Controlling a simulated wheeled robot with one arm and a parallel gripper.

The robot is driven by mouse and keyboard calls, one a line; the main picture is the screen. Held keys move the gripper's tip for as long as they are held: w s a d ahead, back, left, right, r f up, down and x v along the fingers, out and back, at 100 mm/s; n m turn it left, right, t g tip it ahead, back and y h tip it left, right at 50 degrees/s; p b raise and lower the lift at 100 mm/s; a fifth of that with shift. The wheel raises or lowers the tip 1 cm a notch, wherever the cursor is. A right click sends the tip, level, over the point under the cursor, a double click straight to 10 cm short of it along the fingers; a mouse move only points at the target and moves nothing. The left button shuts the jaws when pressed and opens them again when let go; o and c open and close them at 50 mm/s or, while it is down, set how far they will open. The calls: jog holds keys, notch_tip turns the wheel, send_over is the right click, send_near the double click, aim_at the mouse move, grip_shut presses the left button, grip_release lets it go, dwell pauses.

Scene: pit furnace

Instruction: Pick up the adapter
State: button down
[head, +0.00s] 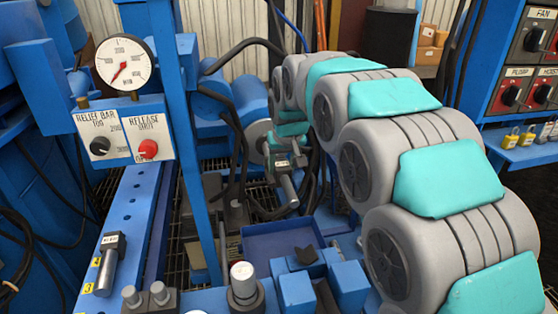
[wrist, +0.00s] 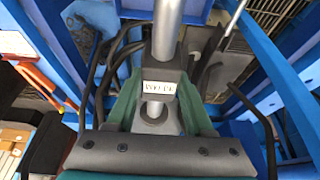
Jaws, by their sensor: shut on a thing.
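My gripper (head: 287,163) is at the centre of the head view, with my segmented grey and teal arm arching to its right. It is shut on the adapter (head: 288,192), a grey metal cylinder that points down over the bench. In the wrist view, the two green fingers of my gripper (wrist: 158,103) close on the adapter's dark block. That block carries a small white label (wrist: 158,87), too blurred to read surely. The adapter's bright rod (wrist: 166,35) extends away from my gripper. The fingers partly hide the block's sides.
A blue tray (head: 262,247) lies below my gripper. A similar labelled cylinder (head: 106,263) rests on the blue rail at left. Blue blocks (head: 297,291) and a silver-topped post (head: 243,286) stand at the front. A gauge (head: 124,62) and black hoses are near on the left.

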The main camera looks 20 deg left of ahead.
aim_at(291, 191)
jog(key=s+d, duration=0.1)
jog(key=s, duration=0.1)
jog(key=s+d, duration=0.2)
jog(key=s, duration=0.1)
jog(key=s+d+r+b, duration=0.1)
jog(key=s+d, duration=0.1)
jog(key=s, duration=0.1)
jog(key=shift+s+d, duration=0.1)
jog(key=shift+s, duration=0.1)
jog(key=shift+r, duration=0.1)
dwell(0.4)
